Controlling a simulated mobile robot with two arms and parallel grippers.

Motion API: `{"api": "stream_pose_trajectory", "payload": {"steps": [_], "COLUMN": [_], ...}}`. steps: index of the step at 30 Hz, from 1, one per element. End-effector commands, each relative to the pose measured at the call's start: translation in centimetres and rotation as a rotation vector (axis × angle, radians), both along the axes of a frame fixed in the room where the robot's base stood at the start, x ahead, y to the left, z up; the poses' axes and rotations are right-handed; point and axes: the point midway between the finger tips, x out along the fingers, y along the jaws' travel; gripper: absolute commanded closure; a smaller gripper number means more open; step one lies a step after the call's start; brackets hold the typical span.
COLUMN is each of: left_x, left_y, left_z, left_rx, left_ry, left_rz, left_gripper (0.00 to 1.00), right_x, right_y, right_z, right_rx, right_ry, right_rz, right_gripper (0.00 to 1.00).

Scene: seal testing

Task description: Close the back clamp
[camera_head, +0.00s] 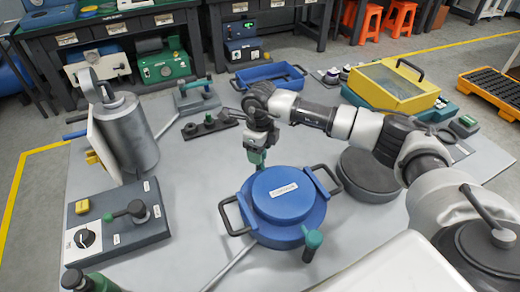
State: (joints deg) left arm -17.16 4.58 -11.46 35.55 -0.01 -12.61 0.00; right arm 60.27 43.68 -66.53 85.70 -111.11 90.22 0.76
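A round blue vessel (265,222) with a labelled blue lid (289,195) and black side handles stands on the grey table. The green grip of the back clamp (257,157) shows at the vessel's far side, standing roughly upright. The front clamp's green handle (313,242) is upright at the near right edge. My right gripper (260,143) points down at the top of the back clamp's grip. Its fingers are small and overlap the grip, so I cannot tell whether they are shut on it. My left gripper is not in view.
A dark round disc (370,177) lies right of the vessel, under my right arm. A grey cylinder (128,138) and a control box (118,226) stand on the left. Table between control box and vessel is mostly clear.

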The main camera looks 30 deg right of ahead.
Motion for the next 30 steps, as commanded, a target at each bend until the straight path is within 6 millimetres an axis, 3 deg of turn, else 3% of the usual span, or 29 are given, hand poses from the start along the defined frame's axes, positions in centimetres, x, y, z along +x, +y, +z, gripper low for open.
{"api": "stream_pose_trajectory", "payload": {"steps": [10, 24, 30], "left_x": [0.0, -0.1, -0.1], "left_y": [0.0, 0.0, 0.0], "left_z": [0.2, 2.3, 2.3], "left_rx": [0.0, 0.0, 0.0], "left_ry": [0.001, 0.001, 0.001], "left_rz": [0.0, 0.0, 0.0], "left_gripper": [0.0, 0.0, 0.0], "right_x": [0.0, 0.0, 0.0], "right_y": [0.0, 0.1, 0.0], "right_z": [0.0, 0.1, 0.0], "right_rx": [-0.001, 0.001, 0.001], "right_ry": [0.001, 0.002, 0.0], "right_rz": [-0.044, -0.726, -0.801], "right_gripper": [0.38, 0.38, 0.38]}}
